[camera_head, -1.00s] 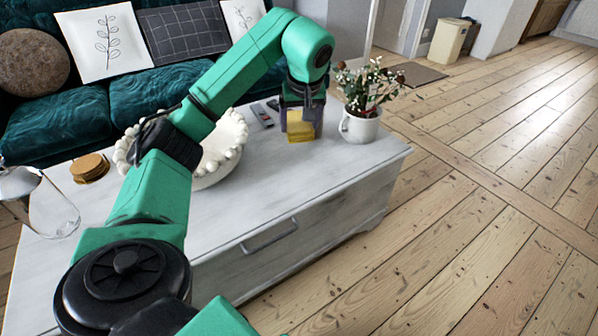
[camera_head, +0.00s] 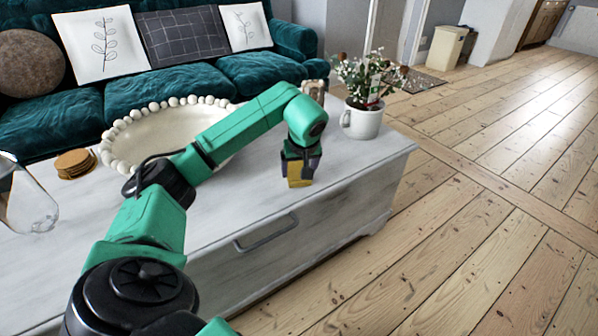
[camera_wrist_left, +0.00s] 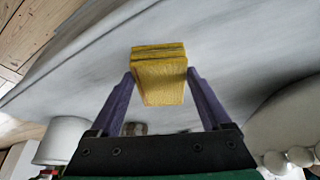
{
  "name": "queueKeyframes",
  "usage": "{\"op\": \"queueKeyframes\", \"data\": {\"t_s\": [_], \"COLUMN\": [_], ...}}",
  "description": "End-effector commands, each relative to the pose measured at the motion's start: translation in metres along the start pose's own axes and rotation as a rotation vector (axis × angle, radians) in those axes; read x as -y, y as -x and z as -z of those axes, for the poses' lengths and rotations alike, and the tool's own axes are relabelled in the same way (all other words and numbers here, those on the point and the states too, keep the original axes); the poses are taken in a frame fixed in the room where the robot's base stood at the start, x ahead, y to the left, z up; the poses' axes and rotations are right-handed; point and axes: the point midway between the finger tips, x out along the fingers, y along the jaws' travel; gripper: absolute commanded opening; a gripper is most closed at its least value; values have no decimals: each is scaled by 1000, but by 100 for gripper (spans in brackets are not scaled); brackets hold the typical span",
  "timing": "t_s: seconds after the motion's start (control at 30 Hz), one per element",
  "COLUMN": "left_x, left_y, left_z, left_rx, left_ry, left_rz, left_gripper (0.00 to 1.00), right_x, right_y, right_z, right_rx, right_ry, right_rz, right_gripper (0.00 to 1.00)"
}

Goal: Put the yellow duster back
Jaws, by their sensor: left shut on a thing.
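The yellow duster (camera_head: 298,181) is a small folded yellow block. My left gripper (camera_head: 300,172) is shut on it, above the front part of the white table (camera_head: 350,176). In the left wrist view the duster (camera_wrist_left: 160,80) sits between the two purple fingers of my left gripper (camera_wrist_left: 161,88), with the pale table top behind it. I cannot tell the exact gap between duster and table. My right gripper is not in view.
A white mug with a flowering plant (camera_head: 362,122) stands at the table's right end. A large beaded bowl (camera_head: 150,135), brown coasters (camera_head: 75,163) and a glass vessel (camera_head: 28,200) stand to the left. A green sofa (camera_head: 155,100) is behind. Open floor lies right.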

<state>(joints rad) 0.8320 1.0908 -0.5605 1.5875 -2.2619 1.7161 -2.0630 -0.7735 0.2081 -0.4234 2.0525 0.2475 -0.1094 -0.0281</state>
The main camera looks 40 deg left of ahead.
Motion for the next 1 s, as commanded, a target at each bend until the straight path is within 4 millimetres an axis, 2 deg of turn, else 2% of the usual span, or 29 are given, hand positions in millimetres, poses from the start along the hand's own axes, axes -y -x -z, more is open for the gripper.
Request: {"op": "queueKeyframes", "data": {"t_s": [0.1,0.13,0.17,0.47,0.57,0.7,0.8,0.9,1.0], "left_x": [0,0,0,0,0,-1,-1,-1,0], "left_y": [-1,-1,-1,5,24,64,91,110,120], "left_z": [0,0,0,1,3,4,4,3,2], "left_rx": [0,0,0,-1,-2,-3,-3,-2,0], "left_ry": [0,0,0,0,-1,-2,-1,-1,0], "left_rz": [1,1,0,-1,-2,-3,-3,-3,-1], "left_gripper": [37,89,100,100,100,100,100,100,100], "right_x": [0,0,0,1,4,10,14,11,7], "right_y": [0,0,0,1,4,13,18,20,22], "right_z": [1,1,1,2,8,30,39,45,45], "right_rx": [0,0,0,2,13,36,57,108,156], "right_ry": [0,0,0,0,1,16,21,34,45], "right_rz": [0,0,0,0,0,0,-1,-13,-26], "right_gripper": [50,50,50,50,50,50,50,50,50]}}
